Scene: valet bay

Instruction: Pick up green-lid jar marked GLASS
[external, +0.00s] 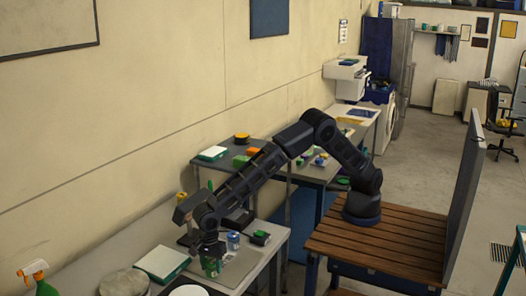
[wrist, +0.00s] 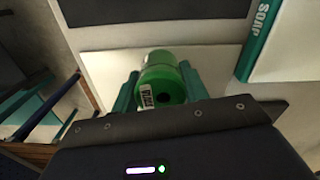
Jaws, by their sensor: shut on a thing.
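The green-lid jar (wrist: 162,68) is between the two teal fingers of my gripper (wrist: 160,90) in the wrist view. A small white label with dark, sideways letters shows on it; the letters are too small to read surely. My gripper is shut on the jar. In the external view the green jar (external: 211,267) shows just below my gripper (external: 209,252), over the near table. I cannot tell whether its base touches the surface.
A white box with a teal edge marked SOAP (wrist: 289,45) lies beside the jar; a similar white and teal box (external: 163,261) shows externally. A blue-and-white jar (external: 233,241) and a dark block with a green top (external: 260,237) stand to the right. A spray bottle (external: 41,281) is far left.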

